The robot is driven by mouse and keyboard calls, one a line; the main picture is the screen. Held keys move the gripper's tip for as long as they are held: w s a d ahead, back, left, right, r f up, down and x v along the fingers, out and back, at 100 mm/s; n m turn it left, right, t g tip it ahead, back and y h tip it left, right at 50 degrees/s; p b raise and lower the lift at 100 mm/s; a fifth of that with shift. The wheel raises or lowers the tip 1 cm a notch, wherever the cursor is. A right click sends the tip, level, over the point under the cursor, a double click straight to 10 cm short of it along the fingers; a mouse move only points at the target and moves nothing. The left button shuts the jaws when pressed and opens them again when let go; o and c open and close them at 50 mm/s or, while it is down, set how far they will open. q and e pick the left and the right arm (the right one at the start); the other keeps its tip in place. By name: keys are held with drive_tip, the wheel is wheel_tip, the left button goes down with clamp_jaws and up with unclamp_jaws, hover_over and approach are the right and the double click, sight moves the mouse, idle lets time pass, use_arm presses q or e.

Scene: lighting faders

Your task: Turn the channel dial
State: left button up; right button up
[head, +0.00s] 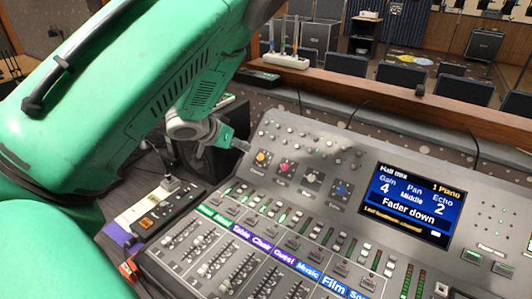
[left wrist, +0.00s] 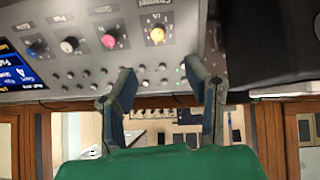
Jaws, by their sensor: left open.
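The mixing console (head: 395,155) carries a row of dials. The leftmost dial is yellow (head: 262,157), with a small label below it that seems to read Channel. Pink (head: 284,166), white (head: 311,178) and blue (head: 340,189) dials follow to its right. My left gripper (head: 240,145) is just left of the yellow dial, partly hidden behind its own arm. In the left wrist view the gripper (left wrist: 160,78) is open and empty, its fingers apart, with the yellow dial (left wrist: 156,34) beyond the gap between them. No contact shows. My right gripper is out of view.
The console screen (head: 412,205) reads Hall mix, 1 Piano, Gain 4, Pan Middle, Echo 2, Fader down. Faders (head: 210,267) fill the console's front. A small controller box (head: 165,208) stands at its left. A wooden ledge (head: 400,99) runs behind.

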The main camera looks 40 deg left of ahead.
use_arm(q)
approach(259, 157)
drive_tip(key=w+d+f, duration=0.1)
drive_tip(key=w+f, duration=0.1)
drive_tip(key=x, duration=0.3)
drive_tip(key=a+x, duration=0.1)
drive_tip(key=x, duration=0.3)
drive_tip(key=shift+a, duration=0.25)
drive_tip(key=shift+w+d, duration=0.2)
drive_tip(key=shift+d, duration=0.15)
drive_tip(key=shift+d+r, duration=0.1)
drive_tip(key=shift+d, duration=0.2)
drive_tip(key=c, duration=0.9)
drive_tip(key=shift+s+a, duration=0.15)
drive_tip(key=shift+a, duration=0.25)
clamp_jaws()
